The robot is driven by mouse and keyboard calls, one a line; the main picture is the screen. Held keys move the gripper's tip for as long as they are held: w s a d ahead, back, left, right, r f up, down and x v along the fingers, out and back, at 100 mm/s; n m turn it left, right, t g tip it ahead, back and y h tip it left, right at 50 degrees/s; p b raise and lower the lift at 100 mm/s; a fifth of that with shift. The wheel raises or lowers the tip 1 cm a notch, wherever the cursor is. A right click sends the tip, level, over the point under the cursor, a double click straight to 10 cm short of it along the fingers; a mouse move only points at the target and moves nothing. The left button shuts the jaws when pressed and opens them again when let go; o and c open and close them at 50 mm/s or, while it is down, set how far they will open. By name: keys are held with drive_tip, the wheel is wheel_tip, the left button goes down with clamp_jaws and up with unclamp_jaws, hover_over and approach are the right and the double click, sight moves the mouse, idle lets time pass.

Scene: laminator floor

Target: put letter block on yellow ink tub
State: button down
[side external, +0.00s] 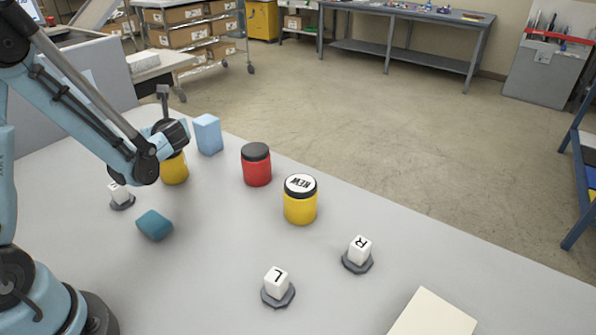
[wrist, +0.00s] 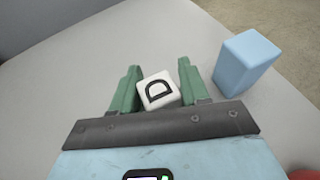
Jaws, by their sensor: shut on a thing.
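In the wrist view my gripper (wrist: 160,88) is shut on a white letter block (wrist: 158,90) marked D, which sits slightly turned between the green fingers. I cannot tell whether the block touches the table. In the side view the fingers and this block are hidden behind my arm. A yellow tub (side external: 175,170) stands just below my wrist in that picture, its top hidden by the arm. A second yellow tub (side external: 300,207), with a dark lid and a white lettered disc on top, stands upright near the middle.
A light blue block (side external: 207,134) stands close to the right of my fingers in the wrist view (wrist: 243,65). A red tub (side external: 257,166) stands between the yellow tubs. A teal block (side external: 154,226), letter blocks L (side external: 276,281), R (side external: 360,249) and another (side external: 118,192) sit nearer.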

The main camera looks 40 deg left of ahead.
drive_tip(key=c, duration=0.5)
unclamp_jaws()
drive_tip(key=shift+c, duration=0.2)
drive_tip(key=shift+d+r, duration=0.1)
drive_tip(key=shift+r, duration=0.05)
drive_tip(key=s+d+r+n+h, duration=0.1)
drive_tip(key=s+d+n+h, duration=0.2)
drive_tip(key=d+n, duration=0.4)
drive_tip(key=s+d+r+n+t+h, duration=0.1)
drive_tip(key=s+d+n+h, duration=0.2)
drive_tip(key=d+n+h, duration=0.2)
drive_tip(key=s+d+r+n+t+h, duration=0.1)
drive_tip(key=s+d+r+n+h, duration=0.1)
drive_tip(key=d+n, duration=0.8)
drive_tip(key=shift+s+d+h, duration=0.8)
drive_tip(key=shift+d+h, duration=0.15)
drive_tip(key=shift+h, duration=0.35)
